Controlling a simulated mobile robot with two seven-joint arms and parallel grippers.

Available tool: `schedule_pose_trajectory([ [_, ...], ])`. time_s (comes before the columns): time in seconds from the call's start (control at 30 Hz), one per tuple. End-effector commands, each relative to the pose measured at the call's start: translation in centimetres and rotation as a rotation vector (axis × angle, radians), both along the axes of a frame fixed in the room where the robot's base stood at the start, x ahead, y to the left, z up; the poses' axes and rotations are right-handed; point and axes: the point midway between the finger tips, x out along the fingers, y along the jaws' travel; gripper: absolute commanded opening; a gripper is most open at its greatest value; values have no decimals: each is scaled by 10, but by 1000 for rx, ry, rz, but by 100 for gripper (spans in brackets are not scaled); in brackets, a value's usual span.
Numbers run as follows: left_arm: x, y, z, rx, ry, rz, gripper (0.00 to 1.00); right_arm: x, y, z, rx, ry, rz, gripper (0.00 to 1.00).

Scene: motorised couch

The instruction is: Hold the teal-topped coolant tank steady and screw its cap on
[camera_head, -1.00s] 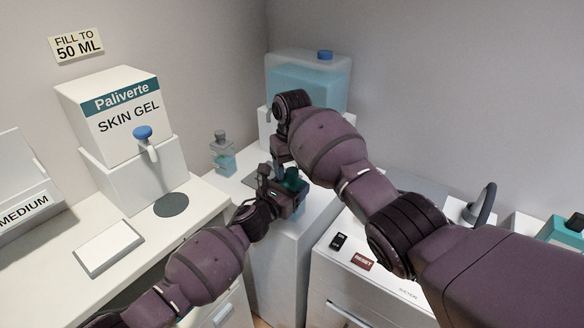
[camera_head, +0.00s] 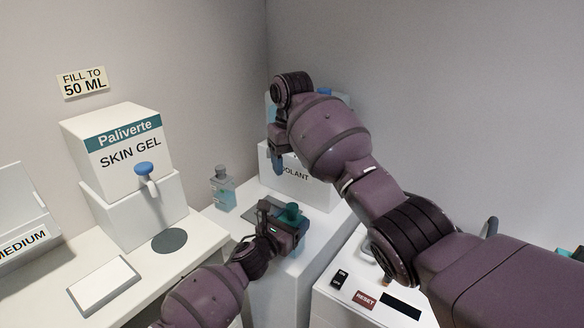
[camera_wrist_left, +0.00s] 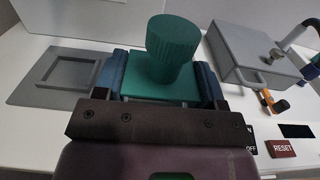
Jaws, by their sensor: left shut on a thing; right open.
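The teal-topped coolant tank (camera_head: 301,246) is mostly hidden by my left gripper in the head view. The left wrist view shows its flat teal top (camera_wrist_left: 160,88) between my two fingers. A ribbed teal cap (camera_wrist_left: 172,42) stands on that top; it also shows in the head view (camera_head: 291,211). I cannot tell how tightly the cap sits. My left gripper (camera_wrist_left: 163,84) is shut on the tank's sides. My right gripper (camera_head: 279,160) is open, apart from the cap, above and behind it. Its fingers are partly hidden by its own wrist.
A white coolant dispenser (camera_head: 300,188) stands behind the tank. A small clear bottle (camera_head: 223,190) stands to its left. A grey square recessed plate (camera_wrist_left: 68,76) lies beside the tank. A panel with a red RESET button (camera_head: 365,300) is at the right. The skin gel dispenser (camera_head: 130,150) stands left.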

Motion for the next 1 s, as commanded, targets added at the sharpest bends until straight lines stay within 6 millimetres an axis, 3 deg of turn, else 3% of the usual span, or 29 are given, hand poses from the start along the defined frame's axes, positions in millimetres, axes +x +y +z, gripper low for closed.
schedule_pose_trajectory([
  [0.13, 0, 0, 0, 1, 1, 1, 0, 0, 0, 0, 0, 0, 0, 63],
  [0.17, 0, 0, 0, 1, 1, 1, 65, 0, 0, 0, 0, 0, 0, 63],
  [0.33, 0, 0, 0, 1, 1, 1, 91, 0, 0, 0, 0, 0, 0, 63],
  [0.73, -4, 4, 0, 2, -1, 1, 93, 0, 0, 4, 0, -3, 0, 63],
  [1.0, -37, 29, 2, 2, -2, 1, 93, -2, 0, 25, 0, -22, 0, 63],
])
